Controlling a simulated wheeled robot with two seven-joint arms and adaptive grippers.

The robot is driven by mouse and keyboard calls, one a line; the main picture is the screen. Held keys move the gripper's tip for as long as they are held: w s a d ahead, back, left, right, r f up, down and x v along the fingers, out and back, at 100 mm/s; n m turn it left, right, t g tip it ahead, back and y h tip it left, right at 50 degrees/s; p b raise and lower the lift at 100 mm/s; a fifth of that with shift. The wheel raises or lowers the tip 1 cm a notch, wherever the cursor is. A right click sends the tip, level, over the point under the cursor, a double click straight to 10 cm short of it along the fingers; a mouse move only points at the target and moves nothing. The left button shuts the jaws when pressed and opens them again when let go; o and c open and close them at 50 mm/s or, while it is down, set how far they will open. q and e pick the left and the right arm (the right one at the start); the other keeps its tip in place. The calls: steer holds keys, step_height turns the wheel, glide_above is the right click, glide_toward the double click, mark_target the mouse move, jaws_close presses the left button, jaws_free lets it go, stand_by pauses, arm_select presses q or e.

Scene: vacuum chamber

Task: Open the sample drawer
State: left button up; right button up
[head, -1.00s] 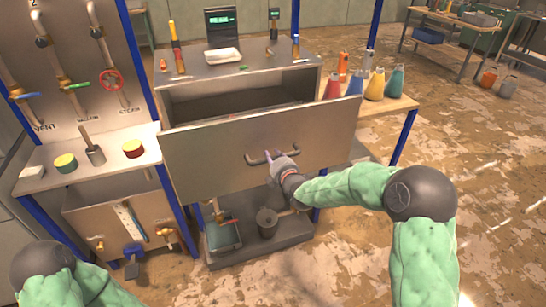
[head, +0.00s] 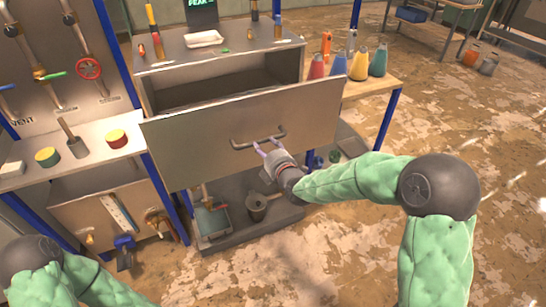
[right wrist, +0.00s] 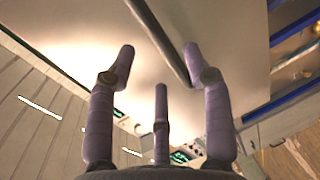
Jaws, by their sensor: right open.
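The sample drawer is pulled out of the grey cabinet, with its wide metal front (head: 190,150) standing well forward of the opening. A dark bar handle (head: 243,146) is on the front. My right gripper (head: 266,147) is open at the handle's right part, just below and in front of it. In the right wrist view the handle (right wrist: 160,40) runs diagonally between the spread fingers (right wrist: 159,52), close to the right finger. I cannot tell whether they touch. My left gripper is out of view; only part of my left arm shows at the lower left.
Coloured flasks (head: 359,66) stand on a side table at the right. The cabinet top holds a white tray (head: 204,38) and tools. A pot (head: 257,207) stands below the drawer. A bench (head: 100,150) with tins is at the left.

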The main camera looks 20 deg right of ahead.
steer(key=shift+v, duration=2.8)
steer(key=s+a+f+m+g+y, duration=0.1)
steer(key=s+a+f+m+g, duration=0.2)
steer(key=f, duration=0.5)
steer(key=s+a+f+m+g, duration=0.2)
steer(key=s+f+m, duration=0.15)
steer(key=f, duration=0.55)
steer(key=s+a+f+m+g+y, duration=0.1)
steer(key=s+a+f+m+g, duration=0.2)
steer(key=f, duration=0.5)
steer(key=s+a+f+m+g, duration=0.3)
steer(key=s+f+m, duration=0.2)
steer(key=s+f, duration=0.2)
steer(key=s+a+f+m+g+y+p, duration=0.1)
steer(key=s+a+f+m+g, duration=0.2)
steer(key=s+f+m, duration=0.3)
steer(key=s+f+g, duration=0.1)
steer(key=s, duration=0.3)
steer(key=shift+s, duration=0.35)
